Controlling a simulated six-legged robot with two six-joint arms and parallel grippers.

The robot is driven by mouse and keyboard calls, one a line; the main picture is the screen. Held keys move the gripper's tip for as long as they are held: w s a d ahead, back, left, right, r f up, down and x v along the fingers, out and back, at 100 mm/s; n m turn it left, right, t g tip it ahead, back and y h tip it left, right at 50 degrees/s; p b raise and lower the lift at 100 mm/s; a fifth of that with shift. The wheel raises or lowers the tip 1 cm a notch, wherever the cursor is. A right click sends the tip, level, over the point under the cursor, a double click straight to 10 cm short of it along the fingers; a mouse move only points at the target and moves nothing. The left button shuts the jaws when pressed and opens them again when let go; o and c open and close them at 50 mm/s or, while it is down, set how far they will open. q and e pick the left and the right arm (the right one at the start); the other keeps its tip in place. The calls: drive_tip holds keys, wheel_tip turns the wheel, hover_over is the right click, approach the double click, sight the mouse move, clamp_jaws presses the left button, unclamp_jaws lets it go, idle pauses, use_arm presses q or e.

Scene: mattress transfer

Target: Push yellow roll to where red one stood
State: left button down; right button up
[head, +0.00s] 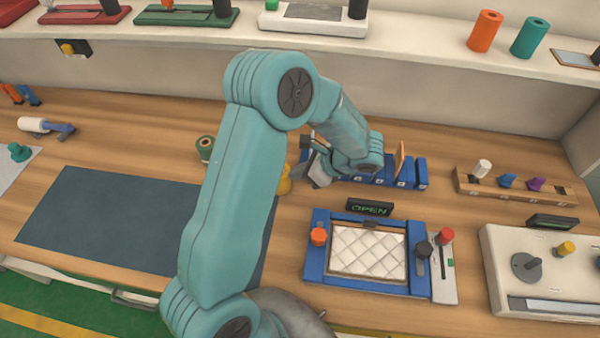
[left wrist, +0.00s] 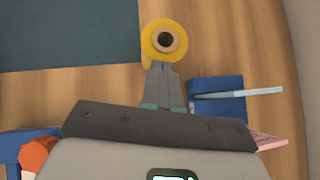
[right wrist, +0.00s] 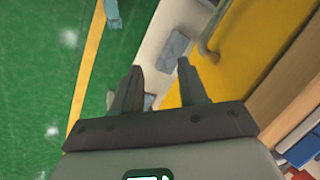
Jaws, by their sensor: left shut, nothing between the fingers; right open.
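The yellow roll (left wrist: 150,40) stands upright in the left wrist view, its dark core opening facing up. In the head view the yellow roll (head: 284,183) is mostly hidden behind my left arm. My left gripper (left wrist: 161,68) is shut and empty, with its fingertips right at the roll's near side; I cannot tell whether they touch. In the head view my left gripper (head: 306,165) is just right of the roll. A green roll (head: 205,146) stands farther back. I see no roll that is clearly red; an orange roll (head: 484,32) is on the shelf. My right gripper (right wrist: 158,66) is open and empty.
A dark blue mat (head: 105,220) covers the left of the wooden table. A teal roll (head: 530,38) is on the shelf. Green floor lies below my right gripper.

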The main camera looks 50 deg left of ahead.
use_arm(q)
drive_tip(key=p+v, duration=0.4)
drive_tip(key=v, duration=1.2)
drive_tip(key=shift+d+p, duration=0.15)
drive_tip(key=shift+p, duration=0.25)
